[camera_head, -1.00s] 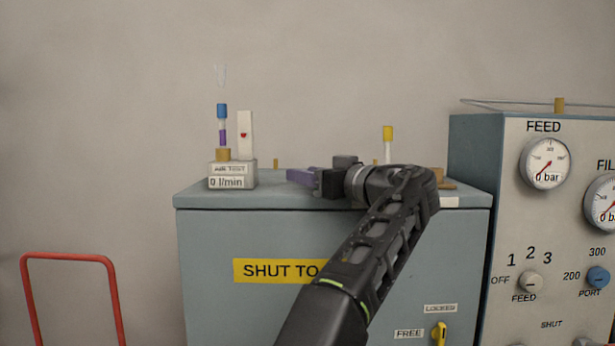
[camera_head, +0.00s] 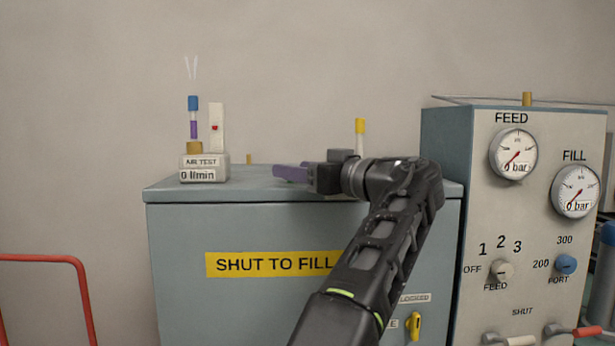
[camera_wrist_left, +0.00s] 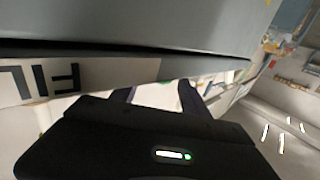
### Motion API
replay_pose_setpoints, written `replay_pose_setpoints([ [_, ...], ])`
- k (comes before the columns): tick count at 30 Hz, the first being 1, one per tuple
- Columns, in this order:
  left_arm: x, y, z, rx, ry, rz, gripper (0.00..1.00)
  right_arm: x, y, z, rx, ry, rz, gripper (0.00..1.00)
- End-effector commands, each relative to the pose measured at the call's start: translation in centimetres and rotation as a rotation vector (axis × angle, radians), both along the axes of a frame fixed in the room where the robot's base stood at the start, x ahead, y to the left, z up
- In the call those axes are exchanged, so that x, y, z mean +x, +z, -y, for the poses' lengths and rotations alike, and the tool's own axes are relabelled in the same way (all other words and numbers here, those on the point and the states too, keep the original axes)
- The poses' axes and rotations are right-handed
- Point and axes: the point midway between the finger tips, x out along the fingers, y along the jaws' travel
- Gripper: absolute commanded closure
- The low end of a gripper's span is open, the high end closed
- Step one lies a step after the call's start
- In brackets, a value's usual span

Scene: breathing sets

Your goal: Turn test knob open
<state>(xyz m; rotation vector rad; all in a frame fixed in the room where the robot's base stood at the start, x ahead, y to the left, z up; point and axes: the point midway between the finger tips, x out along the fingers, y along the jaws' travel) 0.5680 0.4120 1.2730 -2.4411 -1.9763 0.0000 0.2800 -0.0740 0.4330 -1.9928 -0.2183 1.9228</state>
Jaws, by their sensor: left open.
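The air test unit (camera_head: 204,174) stands on the left of the blue-grey cabinet top in the head view. It is a pale box labelled AIR TEST with a 0 l/min readout. On it are a brass fitting (camera_head: 194,148), a purple and blue upright piece (camera_head: 194,115) and a white plate with a red mark (camera_head: 217,128). I cannot tell which part is the test knob. My left gripper (camera_head: 290,173) is open over the cabinet top, to the right of the unit and apart from it. Its two fingers (camera_wrist_left: 158,95) show empty in the left wrist view. My right gripper is not in view.
The cabinet (camera_head: 180,300) bears a SHUT TO FILL sign and a yellow handle (camera_head: 414,326). A yellow-capped post (camera_head: 361,135) stands behind my left wrist. A gauge panel (camera_head: 480,215) is at right; a red rail (camera_head: 40,258) is at left.

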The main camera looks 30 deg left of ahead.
Motion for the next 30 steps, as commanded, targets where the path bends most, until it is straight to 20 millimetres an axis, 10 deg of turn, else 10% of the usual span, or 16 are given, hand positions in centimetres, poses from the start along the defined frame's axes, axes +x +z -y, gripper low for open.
replay_pose_setpoints([
  [21,-0.5,0.1,2.5,-0.001,0.000,0.000,0.47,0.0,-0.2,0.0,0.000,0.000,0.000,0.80],
  [30,-0.5,2.9,2.5,0.000,0.000,0.000,0.47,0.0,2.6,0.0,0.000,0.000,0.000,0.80],
])
